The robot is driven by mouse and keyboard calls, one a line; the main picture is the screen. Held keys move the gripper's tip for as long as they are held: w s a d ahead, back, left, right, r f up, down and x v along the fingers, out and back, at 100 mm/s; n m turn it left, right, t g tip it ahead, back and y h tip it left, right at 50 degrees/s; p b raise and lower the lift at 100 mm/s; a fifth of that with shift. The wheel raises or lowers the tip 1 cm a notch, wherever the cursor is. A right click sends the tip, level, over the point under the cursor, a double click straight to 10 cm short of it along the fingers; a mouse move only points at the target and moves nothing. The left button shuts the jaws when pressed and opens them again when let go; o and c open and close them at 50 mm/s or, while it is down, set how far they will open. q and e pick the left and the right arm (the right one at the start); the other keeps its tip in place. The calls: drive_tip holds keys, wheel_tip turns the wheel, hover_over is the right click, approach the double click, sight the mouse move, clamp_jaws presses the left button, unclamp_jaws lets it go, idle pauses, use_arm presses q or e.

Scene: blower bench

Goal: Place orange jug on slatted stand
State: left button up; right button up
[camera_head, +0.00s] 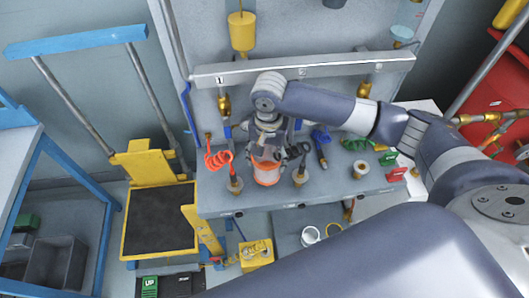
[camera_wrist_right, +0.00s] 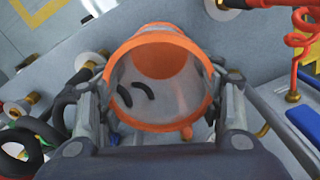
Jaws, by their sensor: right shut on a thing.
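The orange jug (camera_head: 267,173) is at the front middle of the grey bench in the head view, below my right gripper (camera_head: 267,150). In the right wrist view the jug (camera_wrist_right: 165,58) shows its orange rim and open mouth. The two fingers of my right gripper (camera_wrist_right: 160,112) lie on either side of it, and the gripper is shut on it. Whether the jug's base touches the bench is hidden. I cannot make out a slatted stand for certain in either view. My left gripper is not in view.
The grey bench (camera_head: 330,192) carries a coiled red hose (camera_head: 218,159), a coiled green hose (camera_head: 357,145) and several brass fittings close to the jug. A yellow-framed black platform (camera_head: 160,220) stands left of the bench. A red drum (camera_head: 490,95) is at the right.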

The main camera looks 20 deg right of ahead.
sight(264, 158)
drive_tip(key=shift+w, duration=1.25)
drive_tip(key=shift+w+d+f, duration=0.1)
drive_tip(key=shift+w, duration=0.15)
wheel_tip(264, 158, down, 3)
drive_tip(key=shift+r+p, duration=0.2)
drive_tip(key=shift+p, duration=0.45)
drive_tip(key=shift+f, duration=0.45)
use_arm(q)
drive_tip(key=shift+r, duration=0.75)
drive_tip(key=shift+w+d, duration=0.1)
use_arm(e)
drive_tip(key=shift+f, duration=0.1)
drive_tip(key=o, duration=1.1)
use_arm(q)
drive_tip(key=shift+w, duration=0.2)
